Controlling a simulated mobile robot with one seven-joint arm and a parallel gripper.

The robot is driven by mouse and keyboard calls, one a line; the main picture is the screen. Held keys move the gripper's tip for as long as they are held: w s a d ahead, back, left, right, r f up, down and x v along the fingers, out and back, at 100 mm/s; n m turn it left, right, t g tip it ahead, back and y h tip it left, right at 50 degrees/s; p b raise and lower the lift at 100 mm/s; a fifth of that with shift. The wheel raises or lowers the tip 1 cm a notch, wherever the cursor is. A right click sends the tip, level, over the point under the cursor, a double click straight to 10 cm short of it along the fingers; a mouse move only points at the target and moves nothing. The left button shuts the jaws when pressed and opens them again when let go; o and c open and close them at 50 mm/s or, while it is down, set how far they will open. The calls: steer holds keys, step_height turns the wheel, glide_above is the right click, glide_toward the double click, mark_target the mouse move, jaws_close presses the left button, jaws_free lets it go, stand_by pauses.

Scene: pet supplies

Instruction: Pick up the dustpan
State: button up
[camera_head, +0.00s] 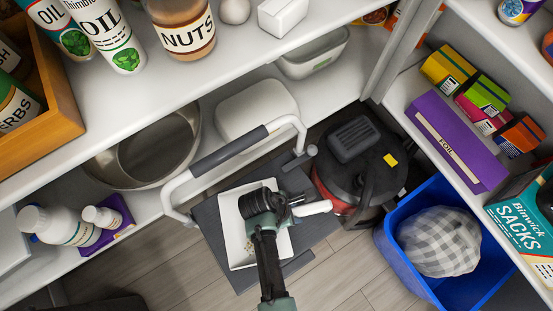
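A shallow white pan (238,252) with a raised rim, which looks like the dustpan, lies over the dark grey step of a step stool (213,222). Small yellowish marks show inside it. A short white rounded piece (316,207), perhaps its handle, sticks out to the right. My gripper (290,204) is over the pan's right side, close to this white piece. My dark arm and wrist hide the pan's middle and right part. I cannot tell whether the fingers touch the white piece or whether they are open.
The stool's grey-and-white handle (229,150) arches above the pan. A red and black vacuum cleaner (357,160) stands close on the right, beside a blue bin (395,257) holding a checked bundle. Shelves with bottles and boxes close in above and right. Wooden floor is free below.

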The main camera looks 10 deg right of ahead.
jaws_close()
step_height(320, 180, up, 10)
steer(key=p, duration=0.4)
steer(key=shift+w, duration=0.1)
